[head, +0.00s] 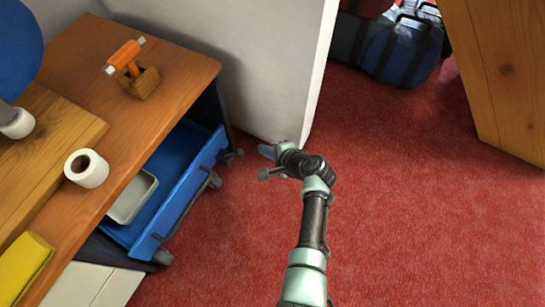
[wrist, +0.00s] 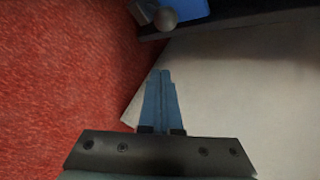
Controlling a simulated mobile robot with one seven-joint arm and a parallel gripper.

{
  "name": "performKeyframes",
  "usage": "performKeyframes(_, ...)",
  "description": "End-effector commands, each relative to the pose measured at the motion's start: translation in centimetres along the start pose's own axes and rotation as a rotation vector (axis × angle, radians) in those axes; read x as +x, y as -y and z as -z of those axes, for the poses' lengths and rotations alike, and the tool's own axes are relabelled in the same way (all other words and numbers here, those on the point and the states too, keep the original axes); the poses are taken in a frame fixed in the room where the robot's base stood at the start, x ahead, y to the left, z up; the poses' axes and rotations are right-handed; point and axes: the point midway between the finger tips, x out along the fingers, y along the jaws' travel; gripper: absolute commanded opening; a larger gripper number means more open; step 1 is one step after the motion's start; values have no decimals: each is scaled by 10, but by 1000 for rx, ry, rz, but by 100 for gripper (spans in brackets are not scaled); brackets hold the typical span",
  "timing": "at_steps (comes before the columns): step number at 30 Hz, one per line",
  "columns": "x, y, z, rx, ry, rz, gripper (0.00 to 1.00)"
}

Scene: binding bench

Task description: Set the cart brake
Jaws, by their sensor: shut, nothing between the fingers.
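The wooden-topped bench (head: 175,75) stands at the left in the head view, with a blue drawer or tray (head: 205,160) under its top. Dark grey rounded fittings (head: 228,156) sit at the blue part's right end; a grey knob (wrist: 165,17) beside blue shows at the top of the wrist view. I cannot tell which part is the brake. An orange T-shaped handle (head: 125,56) stands on a small wooden block on the top. My gripper (head: 266,152) is shut and empty, right of the fittings and apart from them; its blue fingers show in the wrist view (wrist: 161,75).
A white wall panel (head: 260,60) rises close behind my gripper. The red carpet (head: 420,220) is clear to the right. Dark blue bags (head: 395,45) lie at the back, near a wooden panel (head: 500,75). A paper roll (head: 87,168) and yellow cloth (head: 22,265) lie on the bench.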

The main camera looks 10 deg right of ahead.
Motion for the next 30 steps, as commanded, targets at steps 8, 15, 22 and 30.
performKeyframes(8, 19, 0, -14, -3, 1, -1, 0)
performKeyframes(15, 13, 0, -32, -3, 0, 0, 0)
performKeyframes(22, 10, 0, -38, -1, 0, -1, 0)
performKeyframes(30, 10, 0, -38, -1, 0, -1, 0)
